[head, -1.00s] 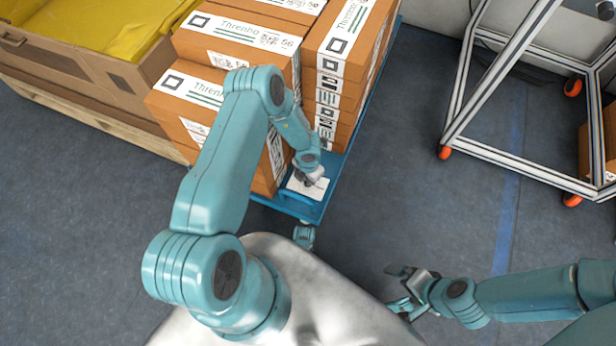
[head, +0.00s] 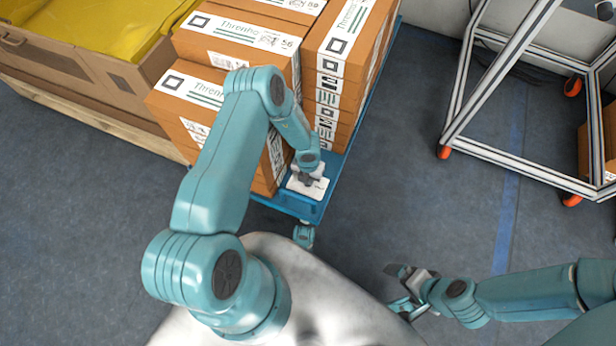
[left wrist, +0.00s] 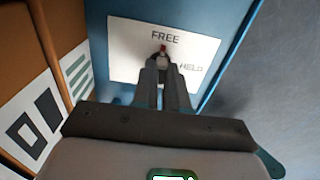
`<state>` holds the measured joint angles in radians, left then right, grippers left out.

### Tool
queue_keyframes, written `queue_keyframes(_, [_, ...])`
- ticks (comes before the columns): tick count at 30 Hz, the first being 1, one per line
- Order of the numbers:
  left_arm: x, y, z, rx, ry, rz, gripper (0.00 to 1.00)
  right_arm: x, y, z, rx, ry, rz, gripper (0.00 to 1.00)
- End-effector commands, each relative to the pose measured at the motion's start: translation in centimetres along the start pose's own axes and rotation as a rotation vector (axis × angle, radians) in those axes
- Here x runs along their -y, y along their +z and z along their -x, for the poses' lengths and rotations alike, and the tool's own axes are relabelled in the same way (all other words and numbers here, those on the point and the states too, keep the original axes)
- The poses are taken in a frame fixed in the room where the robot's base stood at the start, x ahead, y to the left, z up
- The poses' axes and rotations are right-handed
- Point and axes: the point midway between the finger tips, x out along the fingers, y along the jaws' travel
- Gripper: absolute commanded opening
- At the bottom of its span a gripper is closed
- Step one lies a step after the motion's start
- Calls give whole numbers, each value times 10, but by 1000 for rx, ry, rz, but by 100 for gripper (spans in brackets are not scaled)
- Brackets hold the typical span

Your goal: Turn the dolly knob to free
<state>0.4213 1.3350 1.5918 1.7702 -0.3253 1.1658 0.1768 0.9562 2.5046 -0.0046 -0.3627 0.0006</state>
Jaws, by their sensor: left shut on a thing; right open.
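My left gripper (head: 309,181) is shut on the dolly knob, low at the near end of the blue dolly (head: 288,204). In the left wrist view the gripper (left wrist: 163,72) points at the white label plate (left wrist: 124,42), with its fingers around the knob (left wrist: 163,53). A red mark on the knob points up towards the word FREE; the word HELD is to the right. The fingers hide most of the knob. The plate also shows in the head view (head: 296,186). My right gripper (head: 400,289) is open and empty, above the floor at lower right.
Orange-brown boxes (head: 236,40) are stacked on the dolly, close beside my left forearm. A large carton with yellow lining (head: 85,25) stands on a pallet at upper left. A wheeled metal frame (head: 455,100) stands at right. The floor between is clear.

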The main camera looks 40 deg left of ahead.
Motion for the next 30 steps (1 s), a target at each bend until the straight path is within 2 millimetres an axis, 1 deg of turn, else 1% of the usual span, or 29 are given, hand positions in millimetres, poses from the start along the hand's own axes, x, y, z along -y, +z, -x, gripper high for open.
queue_keyframes(6, [0, 1, 0, 2, -2, 4, 0, 0, 0, 0, 0, 0, 0, 98])
queue_keyframes(7, [0, 1, 0, 2, -2, 4, 22, 0, 0, 0, 0, 0, 0, 98])
queue_keyframes(8, [0, 1, 0, 1, -1, 4, 32, 0, 0, 0, 0, 0, 0, 98])
queue_keyframes(9, [0, 1, 0, 1, -1, 3, 38, 0, 0, 0, 0, 0, 0, 98])
queue_keyframes(17, [0, 0, 1, 1, -1, 1, 38, 0, 0, 0, 0, 0, 0, 98])
queue_keyframes(20, [0, 1, 8, 1, -1, 1, 38, 1, 0, 4, 0, 0, 0, 98])
queue_keyframes(23, [0, 1, 26, 3, 0, 1, 38, 4, 0, 11, 1, 0, 1, 98])
queue_keyframes(30, [0, 1, 91, 3, 0, 1, 38, 13, 1, 36, 1, 0, 2, 98])
